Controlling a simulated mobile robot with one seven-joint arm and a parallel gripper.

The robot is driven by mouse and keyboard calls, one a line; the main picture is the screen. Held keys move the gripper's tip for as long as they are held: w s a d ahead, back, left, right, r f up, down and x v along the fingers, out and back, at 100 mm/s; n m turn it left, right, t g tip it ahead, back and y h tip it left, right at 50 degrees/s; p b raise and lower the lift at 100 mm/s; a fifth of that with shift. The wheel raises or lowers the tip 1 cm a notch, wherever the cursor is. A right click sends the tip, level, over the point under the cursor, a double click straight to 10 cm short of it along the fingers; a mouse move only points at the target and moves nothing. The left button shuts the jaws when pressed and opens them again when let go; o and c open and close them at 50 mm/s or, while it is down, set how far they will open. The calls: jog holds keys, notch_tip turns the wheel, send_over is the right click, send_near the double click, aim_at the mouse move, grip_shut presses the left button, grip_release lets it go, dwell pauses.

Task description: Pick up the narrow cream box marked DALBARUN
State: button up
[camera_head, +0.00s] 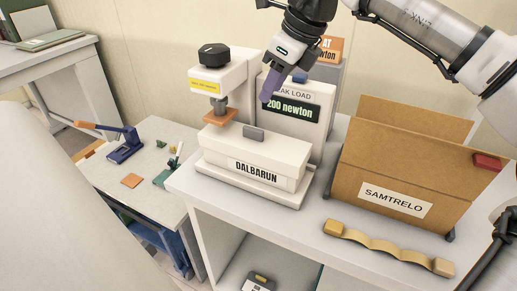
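The narrow cream box marked DALBARUN (222,150) lies level on a pale base on the white bench, its label facing me. A small grey block or handle (253,134) stands on the middle of its top. My gripper (272,87) hangs above the box and a little to its right, clear of it, in front of the display panel. One purple finger shows plainly. The second finger is not clear, so I cannot tell how far the gripper is open. I see nothing held in it.
A testing machine (219,75) with an orange foot stands behind the box, beside a panel reading 200 newton (290,109). An open cardboard box marked SAMTRELO (370,165) stands to the right. A tan strap (390,246) lies in front. A lower table (150,204) is at left.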

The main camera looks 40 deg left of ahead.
send_over(254, 129)
jog(key=d, duration=0.2)
jog(key=f, duration=0.6)
jog(key=shift+w+a, duration=0.1)
jog(key=shift+w, duration=0.1)
jog(key=shift+x, duration=2.6)
jog(key=shift+w, duration=0.1)
grip_shut()
